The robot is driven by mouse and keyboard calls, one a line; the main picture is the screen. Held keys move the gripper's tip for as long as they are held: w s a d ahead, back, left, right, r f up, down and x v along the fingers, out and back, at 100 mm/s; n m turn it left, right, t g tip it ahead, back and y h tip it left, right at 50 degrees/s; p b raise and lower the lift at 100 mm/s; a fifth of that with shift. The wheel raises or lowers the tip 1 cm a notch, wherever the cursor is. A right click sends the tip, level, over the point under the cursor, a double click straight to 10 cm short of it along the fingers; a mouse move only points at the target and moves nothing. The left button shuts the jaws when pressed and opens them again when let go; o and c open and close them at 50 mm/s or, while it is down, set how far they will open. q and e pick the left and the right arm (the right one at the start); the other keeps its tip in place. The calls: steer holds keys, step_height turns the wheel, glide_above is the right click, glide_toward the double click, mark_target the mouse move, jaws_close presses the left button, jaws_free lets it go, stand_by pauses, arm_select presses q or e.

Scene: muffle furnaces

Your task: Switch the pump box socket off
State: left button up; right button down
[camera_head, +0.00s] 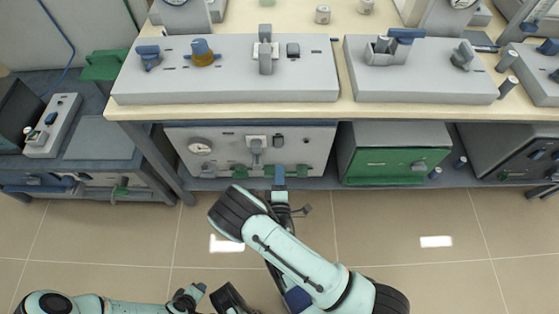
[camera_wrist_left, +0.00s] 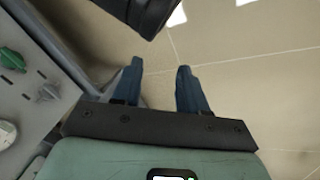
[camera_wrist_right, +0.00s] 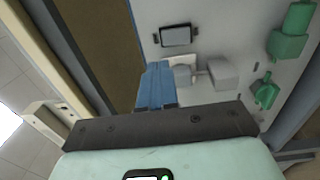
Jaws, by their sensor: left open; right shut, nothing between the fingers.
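The light grey box with a round gauge, which I take as the pump box (camera_head: 318,152), stands on the shelf under the bench. Its front carries a socket (camera_head: 256,142) with a grey plug, a dark rocker switch (camera_head: 277,140) and green knobs. My right gripper (camera_head: 279,172) is shut and empty in front of it. In the right wrist view its blue fingertips (camera_wrist_right: 159,70) overlap the socket plate's edge, beside the plug (camera_wrist_right: 222,74) and below the rocker (camera_wrist_right: 176,35) in the picture; contact cannot be told. My left gripper (camera_wrist_left: 157,78) is open and empty above the floor.
Above, the bench (camera_head: 230,112) overhangs the shelf and carries grey control panels (camera_head: 225,90). A green-fronted box (camera_head: 385,166) stands to the right on the shelf. A lower side table (camera_head: 95,140) is at left. The tiled floor (camera_head: 420,270) at right is clear.

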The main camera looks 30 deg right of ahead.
arm_select(q)
steer(key=shift+s+d+r, duration=0.15)
steer(key=shift+s, duration=0.25)
steer(key=shift+s+d+r, duration=0.1)
steer(key=shift+s+d, duration=0.05)
steer(key=shift+s, duration=0.2)
arm_select(e)
steer(key=shift+r+v, duration=0.15)
steer(key=shift+v, duration=0.75)
steer(key=shift+r+v, duration=0.15)
steer(key=shift+v, duration=0.7)
